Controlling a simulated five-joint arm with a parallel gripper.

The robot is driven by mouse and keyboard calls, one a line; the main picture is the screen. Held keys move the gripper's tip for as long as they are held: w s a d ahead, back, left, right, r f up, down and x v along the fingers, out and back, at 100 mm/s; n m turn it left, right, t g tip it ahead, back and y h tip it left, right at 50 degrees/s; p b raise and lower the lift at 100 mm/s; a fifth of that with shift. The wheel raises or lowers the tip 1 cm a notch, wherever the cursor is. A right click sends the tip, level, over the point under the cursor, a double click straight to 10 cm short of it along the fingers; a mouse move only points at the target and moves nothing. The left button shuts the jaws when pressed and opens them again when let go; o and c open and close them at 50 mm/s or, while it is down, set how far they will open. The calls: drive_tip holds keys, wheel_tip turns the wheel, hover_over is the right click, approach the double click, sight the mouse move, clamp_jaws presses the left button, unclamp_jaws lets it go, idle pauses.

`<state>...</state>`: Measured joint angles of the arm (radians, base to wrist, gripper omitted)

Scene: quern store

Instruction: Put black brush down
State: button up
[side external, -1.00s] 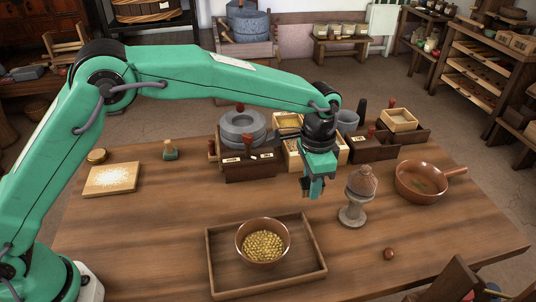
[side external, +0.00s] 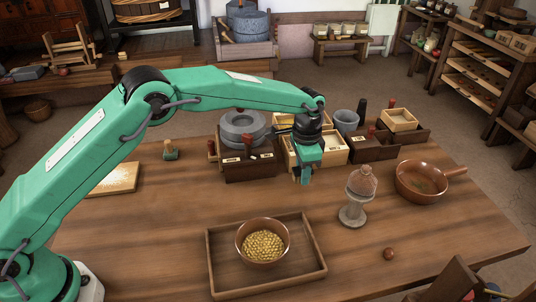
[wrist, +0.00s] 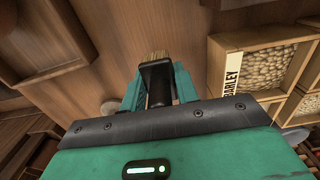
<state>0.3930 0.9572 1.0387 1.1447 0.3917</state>
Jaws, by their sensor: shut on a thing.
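The black brush (wrist: 158,78) shows in the wrist view with a dark handle and short tan bristles. My gripper (wrist: 158,92) is shut on its handle, one green finger on each side. The bristles point away from the wrist, past the fingertips. In the side view my gripper (side external: 304,178) hangs over the table, in front of the wooden grain boxes and left of the stone stand. The brush cannot be made out clearly there.
A box labelled barley (wrist: 268,70) lies right of the gripper in the wrist view. On the table (side external: 165,225) are a tray (side external: 217,282) with a bowl of yellow grain (side external: 263,247), a stone stand (side external: 354,213), a brown pan (side external: 422,180) and a small brown ball (side external: 389,254).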

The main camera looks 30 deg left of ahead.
drive_tip(key=shift+f, duration=2)
drive_tip(key=shift+f, duration=0.1)
drive_tip(key=o, duration=1)
drive_tip(key=shift+c, duration=0.2)
wheel_tip(320, 180, up, 12)
drive_tip(key=shift+r, duration=0.15)
